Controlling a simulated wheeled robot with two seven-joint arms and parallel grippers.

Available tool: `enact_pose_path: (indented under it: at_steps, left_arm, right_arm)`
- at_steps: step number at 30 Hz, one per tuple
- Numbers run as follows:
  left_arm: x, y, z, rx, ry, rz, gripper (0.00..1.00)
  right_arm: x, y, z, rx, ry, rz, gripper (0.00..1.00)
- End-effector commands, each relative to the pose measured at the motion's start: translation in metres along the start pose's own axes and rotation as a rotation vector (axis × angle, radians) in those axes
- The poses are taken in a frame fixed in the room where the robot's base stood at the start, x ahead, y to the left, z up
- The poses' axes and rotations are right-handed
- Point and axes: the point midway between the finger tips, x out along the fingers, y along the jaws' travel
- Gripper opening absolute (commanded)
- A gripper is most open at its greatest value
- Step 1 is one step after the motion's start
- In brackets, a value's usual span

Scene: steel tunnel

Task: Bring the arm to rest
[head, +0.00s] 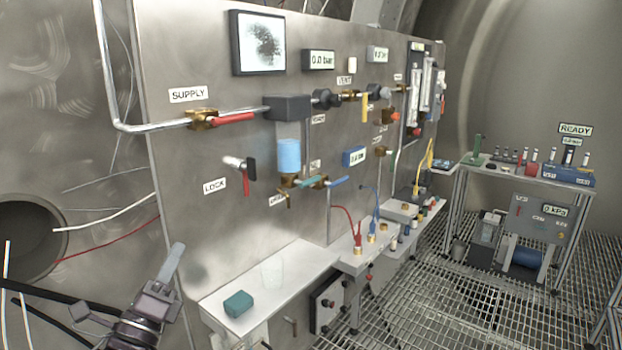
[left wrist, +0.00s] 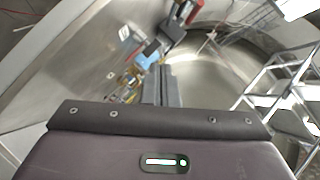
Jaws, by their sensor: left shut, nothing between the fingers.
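My left gripper (head: 171,262) is at the lower left of the head view, in front of the steel wall panel (head: 230,225). Its fingers are together and empty, pointing up. It is apart from the panel fittings as far as I can tell. In the left wrist view the closed fingers (left wrist: 162,85) point away over the wrist housing, with the panel blurred and tilted behind. My right gripper is in neither view.
A white shelf (head: 290,285) with a teal block (head: 238,303) juts out right of my left gripper. The LOCK handle (head: 240,163) and the red SUPPLY valve handle (head: 233,118) are on the panel above. Cables hang at far left. Grating floor (head: 440,300) is open at right.

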Motion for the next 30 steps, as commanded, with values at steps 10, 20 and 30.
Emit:
enact_pose_path:
  at_steps: [10, 20, 30]
  left_arm:
    - [-0.069, 0.059, -0.076, -0.673, 0.046, 0.553, 0.00]
    - [-0.224, 0.076, -0.153, -1.385, -0.350, 1.378, 0.00]
    - [-0.323, 0.044, -0.171, -1.562, -0.852, 1.811, 0.00]
  right_arm:
    - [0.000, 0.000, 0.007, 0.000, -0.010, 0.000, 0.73]
    - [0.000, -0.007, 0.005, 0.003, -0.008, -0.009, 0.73]
    - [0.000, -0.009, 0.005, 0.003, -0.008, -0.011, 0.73]
